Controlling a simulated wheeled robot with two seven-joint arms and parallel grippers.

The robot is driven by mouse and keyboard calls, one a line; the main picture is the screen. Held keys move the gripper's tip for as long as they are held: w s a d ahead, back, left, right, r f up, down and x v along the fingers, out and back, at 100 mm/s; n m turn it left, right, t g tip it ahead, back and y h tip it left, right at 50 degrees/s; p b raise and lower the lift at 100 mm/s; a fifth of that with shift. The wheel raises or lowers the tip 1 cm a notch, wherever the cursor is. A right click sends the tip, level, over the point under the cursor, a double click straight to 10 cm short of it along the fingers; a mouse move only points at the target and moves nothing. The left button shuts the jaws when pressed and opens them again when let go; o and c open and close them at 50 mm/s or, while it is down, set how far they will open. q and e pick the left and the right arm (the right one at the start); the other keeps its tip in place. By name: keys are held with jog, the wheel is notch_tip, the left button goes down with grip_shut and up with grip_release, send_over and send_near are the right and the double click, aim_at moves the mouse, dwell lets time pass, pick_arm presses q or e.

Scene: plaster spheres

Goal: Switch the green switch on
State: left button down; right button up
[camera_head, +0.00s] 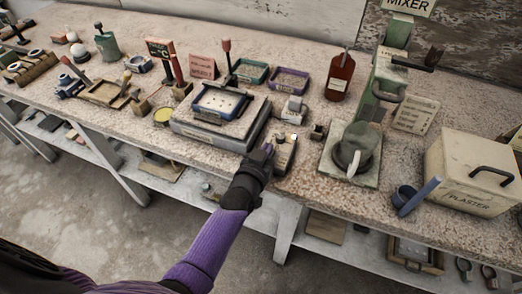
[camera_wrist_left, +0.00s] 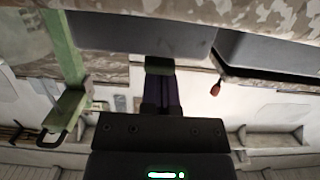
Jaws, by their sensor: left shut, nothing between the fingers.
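In the left wrist view, the dark closed fingers (camera_wrist_left: 161,90) point away from the camera and no switch is clearly seen there. My right gripper is in neither view.
The green mixer (camera_head: 354,153) stands to the right of the box, with a plaster bin (camera_head: 472,172) further right. A grey machine (camera_head: 206,136) with a blue-rimmed tray stands left. A brown bottle (camera_head: 340,78) is behind.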

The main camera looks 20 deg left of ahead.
pick_arm(q)
notch_tip(320, 180, up, 5)
jog(key=p, duration=0.3)
jog(key=shift+f, duration=0.2)
jog(key=s+r+p, duration=0.3)
jog(key=s, duration=0.5)
jog(key=shift+s, duration=0.25)
jog(key=shift+a+f, duration=0.1)
jog(key=shift+f, duration=0.05)
